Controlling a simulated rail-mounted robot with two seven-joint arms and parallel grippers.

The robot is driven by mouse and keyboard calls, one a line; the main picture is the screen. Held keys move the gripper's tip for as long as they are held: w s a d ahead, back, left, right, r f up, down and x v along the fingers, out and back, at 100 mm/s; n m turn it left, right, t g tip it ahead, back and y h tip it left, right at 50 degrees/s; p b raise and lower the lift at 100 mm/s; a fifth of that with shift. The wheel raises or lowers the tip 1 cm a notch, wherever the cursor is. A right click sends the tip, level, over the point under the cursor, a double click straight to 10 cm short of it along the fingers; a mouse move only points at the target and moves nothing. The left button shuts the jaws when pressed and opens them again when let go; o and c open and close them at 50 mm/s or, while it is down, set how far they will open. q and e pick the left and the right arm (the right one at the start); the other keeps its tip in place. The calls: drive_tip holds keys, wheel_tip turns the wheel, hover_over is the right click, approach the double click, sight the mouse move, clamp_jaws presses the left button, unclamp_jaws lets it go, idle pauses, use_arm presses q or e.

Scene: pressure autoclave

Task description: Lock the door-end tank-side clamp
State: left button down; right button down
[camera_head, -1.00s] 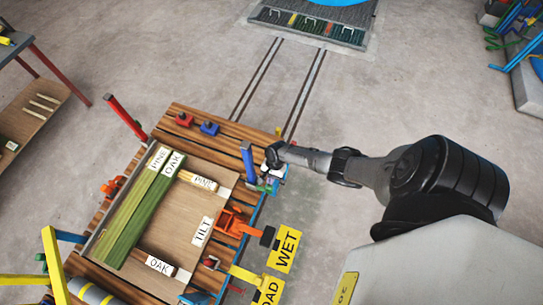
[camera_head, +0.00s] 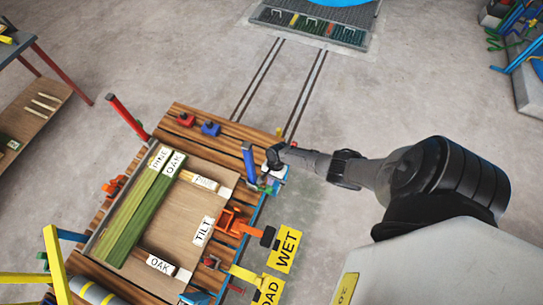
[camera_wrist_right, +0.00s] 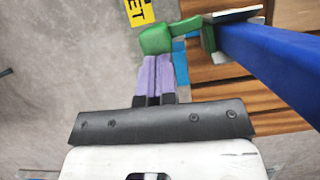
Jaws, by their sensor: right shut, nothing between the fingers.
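A green clamp (camera_head: 266,188) sits by the foot of a blue post (camera_head: 248,161) at the cart's right edge. In the right wrist view, a green block (camera_wrist_right: 157,39) on the clamp's arm sticks out beside the blue post (camera_wrist_right: 265,58). My right gripper (camera_head: 273,184) is at this clamp. Its purple fingers (camera_wrist_right: 157,58) are shut and empty, with their tips against or just over the green block; I cannot tell whether they touch. An orange clamp (camera_head: 230,222) with a black-ended handle is farther down the same edge. My left gripper is not in view.
The wooden cart holds a tray (camera_head: 172,222) with labelled boards. A red post (camera_head: 127,117) and yellow bars (camera_head: 55,262) stand at its left. Floor rails (camera_head: 305,92) run to a grate at the top. Open floor lies right of the cart.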

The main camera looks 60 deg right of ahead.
idle(0.3)
drive_tip(key=w+d+r, duration=0.1)
drive_tip(key=d+r, duration=0.6)
drive_tip(key=r, duration=0.2)
drive_tip(key=shift+w+d+r+p, duration=0.15)
drive_tip(key=shift+w+d+p, duration=0.15)
drive_tip(key=shift+w+p, duration=0.05)
idle(0.5)
